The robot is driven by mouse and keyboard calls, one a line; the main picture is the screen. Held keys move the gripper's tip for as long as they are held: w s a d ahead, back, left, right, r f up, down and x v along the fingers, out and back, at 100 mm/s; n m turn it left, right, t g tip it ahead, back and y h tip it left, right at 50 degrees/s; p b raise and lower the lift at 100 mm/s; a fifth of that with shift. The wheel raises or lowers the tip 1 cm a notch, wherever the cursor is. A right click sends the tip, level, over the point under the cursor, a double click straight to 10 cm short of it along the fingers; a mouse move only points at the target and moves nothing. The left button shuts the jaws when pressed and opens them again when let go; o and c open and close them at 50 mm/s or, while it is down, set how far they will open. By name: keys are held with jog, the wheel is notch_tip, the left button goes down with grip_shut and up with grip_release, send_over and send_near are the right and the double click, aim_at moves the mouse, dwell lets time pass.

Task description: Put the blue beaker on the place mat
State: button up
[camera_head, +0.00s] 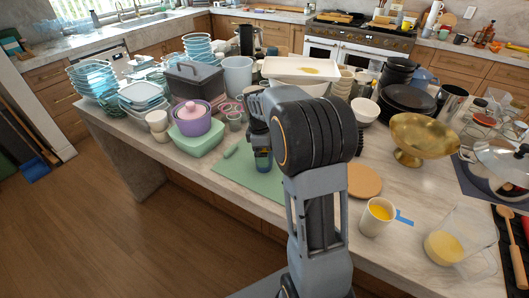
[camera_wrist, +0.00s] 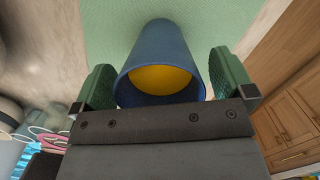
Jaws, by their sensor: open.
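The blue beaker (camera_wrist: 160,55) has something yellow inside it. In the head view the beaker (camera_head: 263,161) shows just below my gripper, over the flat green place mat (camera_head: 228,168). The mat also fills the background behind the beaker in the wrist view (camera_wrist: 112,30), and the beaker appears to stand on it. My gripper (camera_wrist: 163,82) is open, with one green finger on each side of the beaker and small gaps visible between. In the head view my arm hides part of the mat and most of my gripper (camera_head: 262,148).
A purple pot (camera_head: 191,120) on a green box stands left of the mat. A round wooden board (camera_head: 363,181), a cup of yellow liquid (camera_head: 377,217) and a brass bowl (camera_head: 421,133) stand to the right. Stacked dishes crowd behind. The counter's front edge is close.

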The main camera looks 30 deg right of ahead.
notch_tip(320, 180, up, 11)
jog(key=a, duration=0.1)
jog(key=s+a+f+m+t, duration=0.1)
jog(key=s+a+m, duration=0.2)
jog(key=s, duration=0.3)
jog(key=s+a+f+m+t, duration=0.2)
jog(key=s+a+m, duration=0.1)
jog(key=s+m, duration=0.2)
jog(key=s+a+f+m+t+y, duration=0.1)
jog(key=s+a+m, duration=0.2)
jog(key=s, duration=0.4)
jog(key=shift+s+f+m+t, duration=0.3)
jog(key=shift+f+m+t, duration=0.05)
jog(key=shift+m+t, duration=0.05)
